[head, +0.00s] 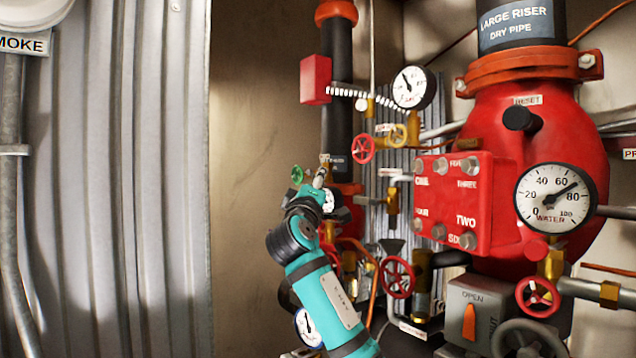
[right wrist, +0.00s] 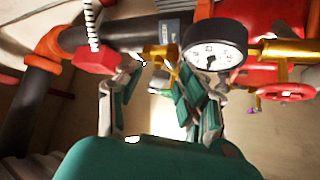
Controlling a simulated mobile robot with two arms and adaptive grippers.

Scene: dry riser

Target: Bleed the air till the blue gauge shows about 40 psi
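No gauge shows a clearly blue face. The large WATER gauge (head: 556,198) at the right has a white dial, its needle between 60 and 80. Another white gauge (head: 411,88) hangs upper middle; its numbers are too small to read. Contact is unclear. My left gripper is out of view.
Red handwheels (head: 397,277) (head: 538,297) and a red numbered box (head: 465,203) crowd the right. A black pipe (head: 338,120) with a red box (head: 315,79) rises behind my arm. An OPEN lever (head: 470,322) is low right. Bare wall (head: 260,150) lies left.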

